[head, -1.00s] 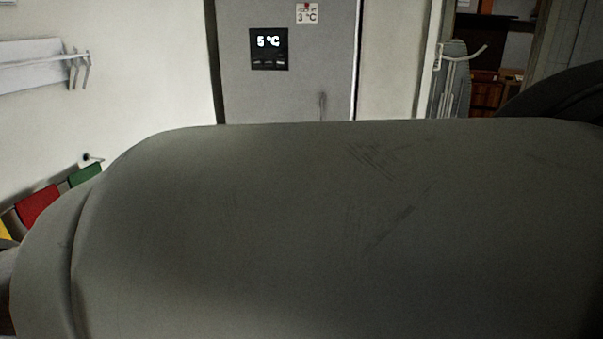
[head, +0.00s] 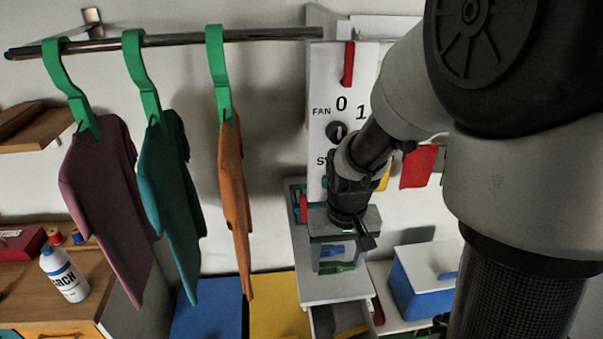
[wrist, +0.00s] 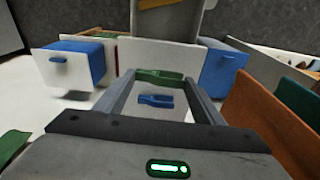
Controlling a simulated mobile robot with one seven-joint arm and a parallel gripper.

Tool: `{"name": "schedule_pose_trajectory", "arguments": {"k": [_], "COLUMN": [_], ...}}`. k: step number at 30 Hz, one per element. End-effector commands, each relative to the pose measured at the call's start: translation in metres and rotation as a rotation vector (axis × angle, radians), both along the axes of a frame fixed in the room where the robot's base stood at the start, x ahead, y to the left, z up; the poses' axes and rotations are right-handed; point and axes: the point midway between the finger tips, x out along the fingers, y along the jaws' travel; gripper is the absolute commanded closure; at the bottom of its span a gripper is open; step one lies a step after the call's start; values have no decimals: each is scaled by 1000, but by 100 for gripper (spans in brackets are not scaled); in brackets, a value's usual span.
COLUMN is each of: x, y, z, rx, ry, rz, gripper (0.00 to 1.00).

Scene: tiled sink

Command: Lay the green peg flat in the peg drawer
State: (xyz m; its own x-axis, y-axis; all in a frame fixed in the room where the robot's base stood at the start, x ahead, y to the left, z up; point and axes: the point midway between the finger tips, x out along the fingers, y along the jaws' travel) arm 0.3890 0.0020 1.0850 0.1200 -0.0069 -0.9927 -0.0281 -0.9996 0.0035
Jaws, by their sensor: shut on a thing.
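The green peg (head: 338,267) lies crosswise between the fingertips of my gripper (head: 337,264), which is shut on it. It also shows in the wrist view (wrist: 160,76), at the far end of the two grey fingers. My gripper points down over the narrow white counter (head: 325,289) in the head view. An open drawer (head: 341,318) sticks out below the counter's front edge; I take it for the peg drawer. Its inside is only partly seen, with something dark in it. The peg appears above and behind the drawer; its exact height is unclear.
A blue peg (head: 332,250) shows between my fingers, apparently on the counter. Shirts on green hangers (head: 150,90) hang from a rail at left. A white switch panel (head: 341,120) rises behind my gripper.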

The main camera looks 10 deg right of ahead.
Motion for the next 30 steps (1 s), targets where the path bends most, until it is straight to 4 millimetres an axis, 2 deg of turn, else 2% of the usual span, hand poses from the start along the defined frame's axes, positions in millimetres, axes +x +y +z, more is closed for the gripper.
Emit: {"name": "schedule_pose_trajectory", "arguments": {"k": [5,12,25,26,28,30], "x": [11,11,11,11,11,11], "y": [0,0,0,0,0,0], "z": [-4,-34,-41,-39,-39,-39], "rx": [0,0,0,0,0,0], "ry": [2,2,0,0,0,0], "rz": [-1,-1,-1,0,0,0], "gripper": [59,59,59,33,21,19]}}
